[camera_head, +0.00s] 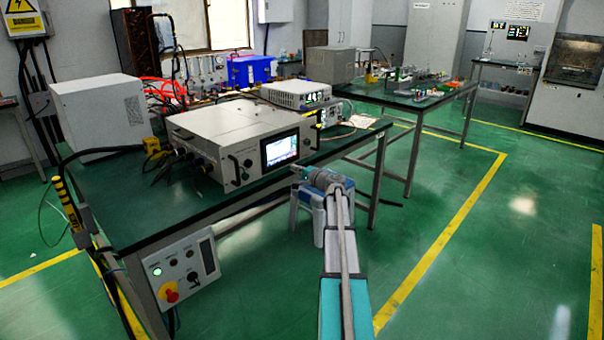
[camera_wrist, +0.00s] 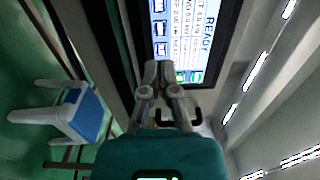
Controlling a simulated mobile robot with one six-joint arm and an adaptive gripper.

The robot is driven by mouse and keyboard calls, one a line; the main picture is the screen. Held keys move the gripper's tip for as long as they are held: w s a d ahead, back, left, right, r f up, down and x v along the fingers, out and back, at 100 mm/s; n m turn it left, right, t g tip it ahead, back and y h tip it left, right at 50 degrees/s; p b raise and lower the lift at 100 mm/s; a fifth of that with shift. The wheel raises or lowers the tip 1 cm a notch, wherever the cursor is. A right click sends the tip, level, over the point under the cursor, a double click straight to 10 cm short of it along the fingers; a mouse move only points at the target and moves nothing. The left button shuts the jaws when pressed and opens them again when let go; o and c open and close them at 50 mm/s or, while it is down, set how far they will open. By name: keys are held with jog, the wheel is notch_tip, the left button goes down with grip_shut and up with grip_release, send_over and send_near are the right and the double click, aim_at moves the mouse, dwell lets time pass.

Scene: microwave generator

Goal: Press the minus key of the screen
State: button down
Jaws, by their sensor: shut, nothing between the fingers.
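The lit screen (camera_head: 281,148) sits in the front face of the grey microwave generator (camera_head: 222,130) on the near table. In the wrist view the screen (camera_wrist: 183,30) is turned sideways and shows "READY", lines of text and several small icons. I cannot make out which icon is the minus key. My gripper (camera_head: 297,170) is in front of the generator, just below and right of the screen. In the wrist view its fingertips (camera_wrist: 161,66) are shut together, empty, and overlap the screen's lower edge. I cannot tell whether they touch the glass.
Metal handles (camera_head: 233,168) stick out of the generator's front; one (camera_wrist: 186,112) is close to my fingers. A blue and white stool (camera_head: 318,212) stands below. A control box with a red knob (camera_head: 170,293) hangs at the table's left front. Green floor is free at right.

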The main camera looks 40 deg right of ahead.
aim_at(277, 159)
jog(key=shift+w+a, duration=0.2)
jog(key=shift+w, duration=1.75)
jog(key=shift+w+a, duration=0.15)
jog(key=shift+w, duration=1.75)
jog(key=shift+w, duration=0.6)
jog(key=shift+w+r, duration=0.2)
jog(key=shift+w, duration=0.2)
jog(key=shift+s, duration=0.7)
jog(key=s+d, duration=0.1)
jog(key=s, duration=1.3)
jog(key=shift+f, duration=0.1)
